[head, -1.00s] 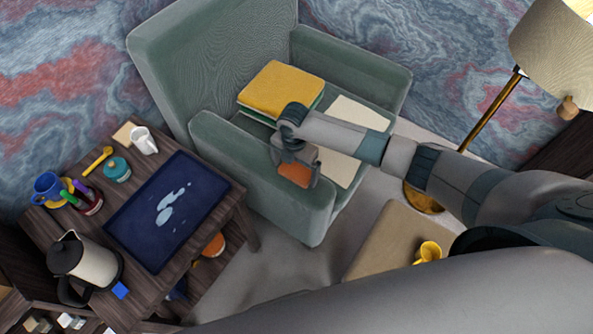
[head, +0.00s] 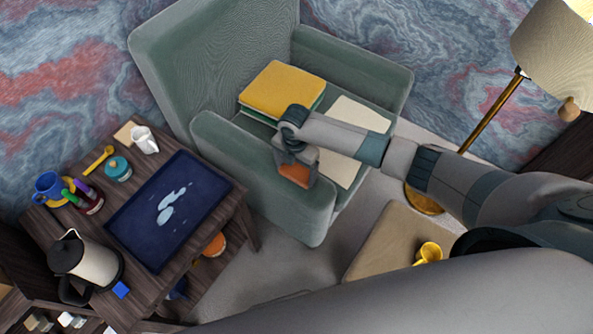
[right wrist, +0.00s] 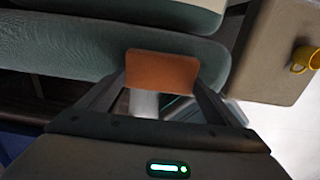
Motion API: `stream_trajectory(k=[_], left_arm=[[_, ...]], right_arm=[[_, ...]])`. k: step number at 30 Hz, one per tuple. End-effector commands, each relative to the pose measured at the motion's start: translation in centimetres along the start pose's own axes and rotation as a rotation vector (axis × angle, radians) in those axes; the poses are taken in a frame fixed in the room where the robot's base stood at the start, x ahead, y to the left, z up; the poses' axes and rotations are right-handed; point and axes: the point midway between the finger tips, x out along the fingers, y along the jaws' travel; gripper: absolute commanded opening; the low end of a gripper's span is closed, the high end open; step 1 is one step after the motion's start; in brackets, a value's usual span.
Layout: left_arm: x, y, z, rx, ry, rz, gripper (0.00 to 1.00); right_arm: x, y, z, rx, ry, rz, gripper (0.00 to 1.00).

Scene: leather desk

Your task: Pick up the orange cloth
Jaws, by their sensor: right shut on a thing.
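The orange cloth (head: 295,174) is a small flat piece at the front arm of the green armchair in the head view. In the right wrist view the cloth (right wrist: 162,70) spans the space between the two fingertips, with the armrest behind it. My right gripper (head: 297,178) is shut on the cloth; its fingers (right wrist: 163,84) touch its two sides. Whether the cloth still touches the armrest is hard to tell. My left gripper does not show.
The green armchair (head: 225,165) bears a yellow folded cloth (head: 282,88) and a cream sheet (head: 362,115). A wooden side table (head: 62,218) at left holds a wet blue tray (head: 135,215), a kettle (head: 95,262) and mugs. A yellow mug (head: 428,252) stands at lower right.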

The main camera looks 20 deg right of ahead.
Motion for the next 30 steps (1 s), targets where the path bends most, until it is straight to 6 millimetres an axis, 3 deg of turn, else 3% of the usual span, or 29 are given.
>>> stream_trajectory(k=[7, 13, 30], left_arm=[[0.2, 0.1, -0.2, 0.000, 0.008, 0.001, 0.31], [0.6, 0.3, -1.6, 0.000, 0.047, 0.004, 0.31], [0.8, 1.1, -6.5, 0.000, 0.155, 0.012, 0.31]], right_arm=[[-1.2, 0.1, 0.1, -0.001, -0.001, 0.002, 0.63], [-4.0, 0.1, 0.1, -0.003, -0.002, 0.005, 0.63], [-9.5, -9.4, 1.1, -0.001, -0.002, -0.001, 0.63]])
